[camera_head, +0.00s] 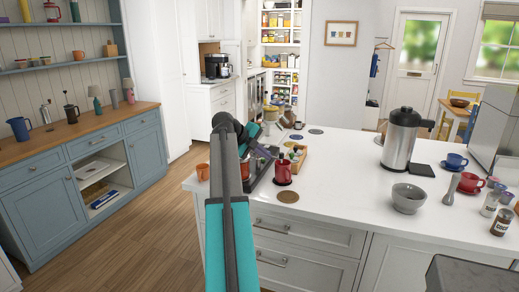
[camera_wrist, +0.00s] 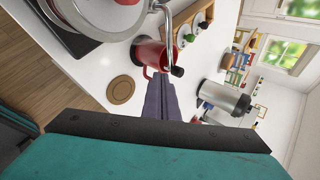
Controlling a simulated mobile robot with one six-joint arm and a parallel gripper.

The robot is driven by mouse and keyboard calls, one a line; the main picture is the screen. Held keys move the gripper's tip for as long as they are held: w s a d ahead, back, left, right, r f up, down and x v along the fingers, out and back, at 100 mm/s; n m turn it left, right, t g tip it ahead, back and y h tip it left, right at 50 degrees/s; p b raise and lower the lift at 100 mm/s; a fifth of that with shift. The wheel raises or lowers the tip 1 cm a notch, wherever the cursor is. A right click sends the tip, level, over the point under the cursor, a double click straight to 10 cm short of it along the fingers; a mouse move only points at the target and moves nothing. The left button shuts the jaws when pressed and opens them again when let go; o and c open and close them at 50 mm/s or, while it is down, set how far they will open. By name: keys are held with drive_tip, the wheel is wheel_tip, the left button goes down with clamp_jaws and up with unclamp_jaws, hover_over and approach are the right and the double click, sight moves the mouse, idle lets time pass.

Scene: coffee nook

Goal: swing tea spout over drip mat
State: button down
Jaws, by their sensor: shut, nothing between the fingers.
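The red vessel also shows on the island in the head view (camera_head: 283,173). A round tan mat (camera_wrist: 121,90) lies bare on the white counter in front of it, also in the head view (camera_head: 288,197). I cannot tell for certain whether this is the drip mat. My gripper (camera_wrist: 161,80) is shut and empty, its fingertips close to the red vessel and spout; contact is unclear. My arm hides part of this in the head view.
A large steel flask (camera_head: 399,140) stands on the island (camera_head: 340,190) with a flat black mat (camera_head: 423,170) beside it. A grey bowl (camera_head: 407,198), cups and jars stand to the right. A wooden crate (camera_head: 298,156) is behind the red vessel. The counter between vessel and bowl is clear.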

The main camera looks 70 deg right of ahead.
sight(280, 157)
drive_tip(key=shift+s+d+f+p, duration=0.1)
drive_tip(key=shift+s+d+p, duration=0.2)
drive_tip(key=shift+s+d, duration=0.5)
drive_tip(key=shift+s+d+f+p, duration=0.1)
drive_tip(key=shift+s+d+p, duration=0.2)
drive_tip(key=shift+d, duration=0.85)
